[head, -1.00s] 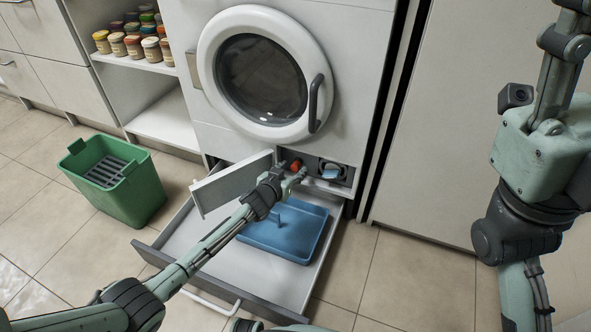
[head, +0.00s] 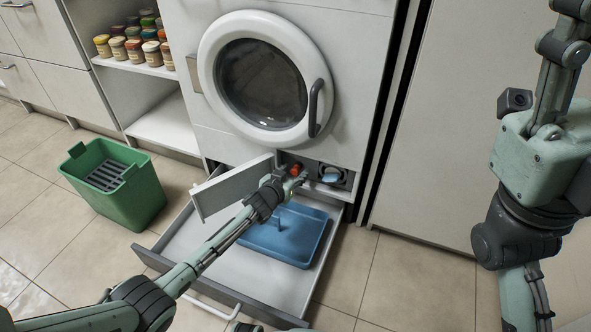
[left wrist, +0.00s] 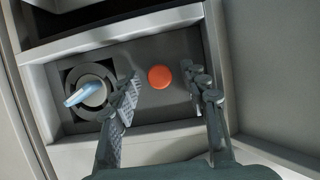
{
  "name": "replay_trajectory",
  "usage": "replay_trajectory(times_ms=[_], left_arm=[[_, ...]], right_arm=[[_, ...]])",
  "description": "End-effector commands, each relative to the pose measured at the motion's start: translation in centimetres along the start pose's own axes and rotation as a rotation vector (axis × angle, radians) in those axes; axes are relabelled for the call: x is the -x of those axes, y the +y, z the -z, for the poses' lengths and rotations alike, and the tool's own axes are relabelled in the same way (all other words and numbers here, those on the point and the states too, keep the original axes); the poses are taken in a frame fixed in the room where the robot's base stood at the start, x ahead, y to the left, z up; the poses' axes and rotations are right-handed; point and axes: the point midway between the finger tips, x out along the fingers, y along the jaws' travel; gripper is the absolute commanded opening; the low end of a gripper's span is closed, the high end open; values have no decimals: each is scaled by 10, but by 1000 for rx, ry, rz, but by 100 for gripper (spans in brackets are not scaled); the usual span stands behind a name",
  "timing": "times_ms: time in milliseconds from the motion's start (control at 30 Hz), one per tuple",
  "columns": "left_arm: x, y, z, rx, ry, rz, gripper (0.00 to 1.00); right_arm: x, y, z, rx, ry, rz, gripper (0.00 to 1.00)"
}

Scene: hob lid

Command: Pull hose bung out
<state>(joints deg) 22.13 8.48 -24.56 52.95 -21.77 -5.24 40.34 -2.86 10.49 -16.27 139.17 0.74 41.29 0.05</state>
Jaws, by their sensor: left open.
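The hose bung is an orange-red round cap (left wrist: 160,77) in the grey recess low on the washing machine. In the left wrist view it sits between the fingertips of my left gripper (left wrist: 166,90). The fingers are spread on either side of it, with gaps visible, and nothing is held. In the head view the bung (head: 296,168) shows just beyond the left gripper (head: 287,181), which partly covers the recess. A round filter with a light blue handle (left wrist: 84,92) sits beside the bung. My right gripper is not in view; only the right arm shows.
A hinged flap (head: 232,187) stands open left of the recess. A blue tray (head: 290,247) lies in the pulled-out drawer (head: 182,243) below my left arm. A green bin (head: 122,198) stands on the floor at left. The washer door (head: 214,48) is closed.

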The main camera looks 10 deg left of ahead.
Motion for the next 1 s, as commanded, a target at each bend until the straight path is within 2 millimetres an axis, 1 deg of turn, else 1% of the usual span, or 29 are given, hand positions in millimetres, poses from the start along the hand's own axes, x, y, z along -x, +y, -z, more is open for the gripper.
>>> replay_trajectory(times_ms=[567, 600, 933, 967, 1000], left_arm=[[0, 0, 0, 0, 0, 0, 45], [0, 0, 0, 0, 0, 0, 44], [0, -1, 0, 0, 0, 1, 3], [0, -1, 0, 0, 0, 1, 0], [0, -1, 0, 0, 0, 1, 0]], right_arm=[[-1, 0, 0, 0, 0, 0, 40], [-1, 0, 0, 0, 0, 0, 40], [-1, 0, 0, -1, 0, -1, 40], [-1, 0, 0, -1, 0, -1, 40], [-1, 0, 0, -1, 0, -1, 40]])
